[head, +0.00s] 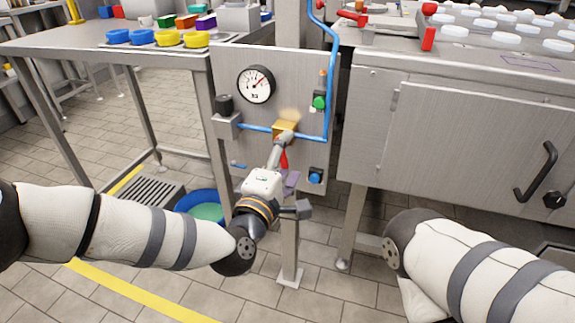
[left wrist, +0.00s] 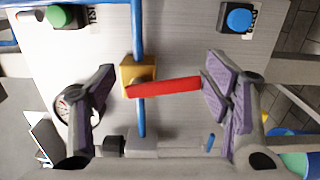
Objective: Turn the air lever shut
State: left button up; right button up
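The red air lever (left wrist: 168,87) sticks out from a brass valve (left wrist: 136,72) on the blue air pipe (left wrist: 138,32) and stands across the pipe. In the head view the lever (head: 284,160) points down below the brass valve (head: 285,128), partly hidden by my left gripper (head: 285,158). In the left wrist view my left gripper (left wrist: 158,92) is open, with its purple-padded fingers far apart. The lever and valve lie between the fingers. The lever's free end is close to the right finger; I cannot tell whether they touch. My right gripper is out of view.
The grey panel carries a gauge (head: 256,84), a green button (head: 319,101), a blue button (head: 315,176) and a black knob (head: 224,104). A steel cabinet (head: 450,135) stands to the right. A table (head: 120,52) with coloured rings stands to the left.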

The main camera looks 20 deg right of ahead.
pick_arm(q)
jog(key=shift+o, duration=1)
jog(key=shift+w+a+r, duration=0.1)
jog(key=shift+w+a, duration=0.5)
jog(key=shift+a, duration=0.1)
jog(key=shift+y, duration=0.3)
jog(key=shift+a+f, duration=0.1)
jog(key=shift+f, duration=0.2)
jog(key=shift+s+d+r, duration=0.2)
jog(key=shift+s+d, duration=0.15)
jog(key=shift+d, duration=0.1)
jog(key=p+v, duration=0.6)
jog(key=v, duration=0.8)
jog(key=shift+d+f+p, duration=0.15)
jog(key=shift+p, duration=0.15)
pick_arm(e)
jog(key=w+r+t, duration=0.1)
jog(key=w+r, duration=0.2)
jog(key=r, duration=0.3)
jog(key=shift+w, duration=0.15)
pick_arm(q)
jog(key=shift+s, duration=0.1)
